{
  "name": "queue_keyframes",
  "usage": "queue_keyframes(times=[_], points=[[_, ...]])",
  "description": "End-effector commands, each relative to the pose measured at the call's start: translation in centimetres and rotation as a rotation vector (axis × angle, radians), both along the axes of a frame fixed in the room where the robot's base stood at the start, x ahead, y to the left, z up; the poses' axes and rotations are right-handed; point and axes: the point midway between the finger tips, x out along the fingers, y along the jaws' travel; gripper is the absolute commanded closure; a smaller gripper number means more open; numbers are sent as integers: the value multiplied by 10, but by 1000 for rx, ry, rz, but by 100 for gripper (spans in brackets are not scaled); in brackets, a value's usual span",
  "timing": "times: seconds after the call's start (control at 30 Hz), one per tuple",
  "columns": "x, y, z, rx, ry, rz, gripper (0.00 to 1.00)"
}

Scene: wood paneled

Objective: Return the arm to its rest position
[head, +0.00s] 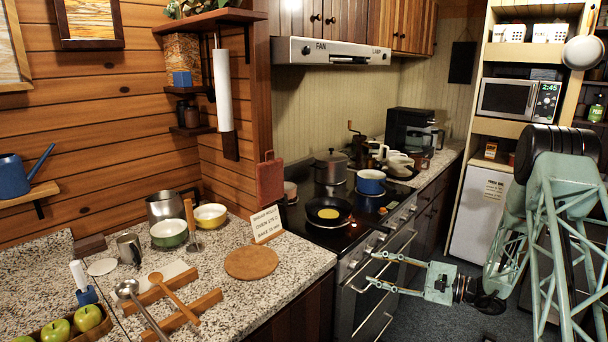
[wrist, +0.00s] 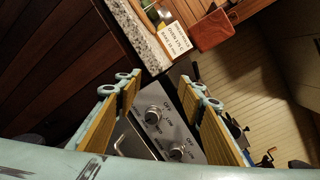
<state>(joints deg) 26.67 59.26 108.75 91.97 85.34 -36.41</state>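My gripper (head: 366,269) is in front of the oven (head: 385,275) in the head view, with its two pale green fingers spread apart. My arm (head: 570,200) comes in from the right side. In the wrist view my gripper (wrist: 158,82) shows two yellow-lined fingers wide apart with nothing between them. Behind the gap lie the stove's knobs (wrist: 153,116) on a steel panel. I cannot tell the exact distance to the oven front.
The granite counter (head: 305,262) holds a round board (head: 251,263), a sign (head: 266,224) and a ladle (head: 142,305). A black pan (head: 342,208) with something yellow in it and a blue pot (head: 371,182) stand on the stove. Open floor (head: 425,315) lies below my gripper.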

Motion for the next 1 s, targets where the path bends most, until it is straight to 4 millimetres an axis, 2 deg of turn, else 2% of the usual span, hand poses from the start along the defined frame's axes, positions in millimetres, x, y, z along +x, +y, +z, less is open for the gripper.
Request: queue_keyframes(times=[0.03, 0.4, 1.0], points=[[-4, 7, 10, -10, -2, 19, 64], [-40, 48, 66, -92, 1, 154, 64], [-114, 101, 142, -250, 0, 350, 64]])
